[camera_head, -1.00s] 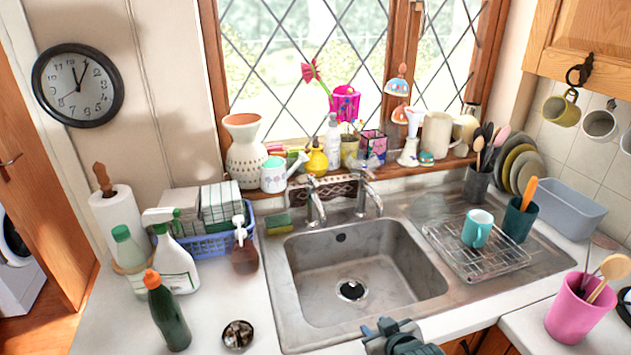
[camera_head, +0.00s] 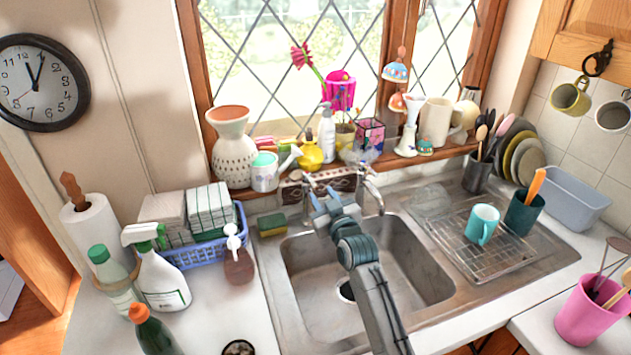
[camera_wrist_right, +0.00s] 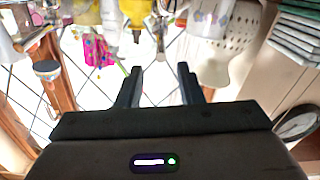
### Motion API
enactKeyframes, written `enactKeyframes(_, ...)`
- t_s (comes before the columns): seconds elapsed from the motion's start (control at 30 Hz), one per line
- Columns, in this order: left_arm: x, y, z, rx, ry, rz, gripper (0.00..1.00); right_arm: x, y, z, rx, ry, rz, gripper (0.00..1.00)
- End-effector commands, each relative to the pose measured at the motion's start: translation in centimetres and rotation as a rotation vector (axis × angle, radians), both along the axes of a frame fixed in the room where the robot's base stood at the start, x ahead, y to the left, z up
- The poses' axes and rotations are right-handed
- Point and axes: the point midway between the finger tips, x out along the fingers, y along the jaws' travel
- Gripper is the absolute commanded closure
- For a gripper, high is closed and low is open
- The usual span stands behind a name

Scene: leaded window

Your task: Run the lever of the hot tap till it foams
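Two metal taps stand at the back of the sink (camera_head: 425,265). The left tap (camera_head: 309,181) is mostly hidden behind my right gripper; the right tap (camera_head: 374,195) stands clear to its right. I cannot tell from any marking which is hot. No running water or foam shows. My right gripper (camera_head: 327,198) is in front of the left tap, over the back of the basin. In the right wrist view, which is upside down, the gripper (camera_wrist_right: 159,72) has its fingers apart, with a metal tap part (camera_wrist_right: 161,32) beyond them. Touching cannot be told. My left gripper is out of view.
A sponge (camera_head: 271,224) lies left of the taps, near a soap dispenser (camera_head: 238,262). The sill behind holds a watering can (camera_head: 310,156), vase (camera_head: 231,153) and other ornaments. A teal mug (camera_head: 481,225) stands on the rack (camera_head: 490,258) at right.

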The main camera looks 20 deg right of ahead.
Motion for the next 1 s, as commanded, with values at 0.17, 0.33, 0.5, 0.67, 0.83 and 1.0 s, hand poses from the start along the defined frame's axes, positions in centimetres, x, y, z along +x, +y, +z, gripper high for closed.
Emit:
enactKeyframes(0.17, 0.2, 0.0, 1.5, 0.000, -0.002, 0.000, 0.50, 3.2, 0.2, 0.3, 0.001, 0.001, 0.000, 0.66)
enactKeyframes(0.33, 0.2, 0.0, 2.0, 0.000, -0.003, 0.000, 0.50, 4.9, 0.3, 0.2, 0.001, 0.001, 0.000, 0.66)
enactKeyframes(0.5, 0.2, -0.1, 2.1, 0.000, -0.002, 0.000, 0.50, 5.6, 0.3, 0.1, 0.001, 0.001, 0.000, 0.66)
enactKeyframes(0.67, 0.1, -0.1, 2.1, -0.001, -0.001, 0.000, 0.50, 5.7, 0.3, 0.0, 0.001, 0.001, 0.000, 0.66)
enactKeyframes(0.83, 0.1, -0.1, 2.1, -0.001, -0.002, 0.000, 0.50, 5.6, 0.3, 0.0, 0.001, 0.001, 0.000, 0.82)
enactKeyframes(1.0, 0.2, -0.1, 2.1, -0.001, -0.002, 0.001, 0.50, 5.6, 0.3, 0.0, 0.001, 0.001, 0.000, 1.00)
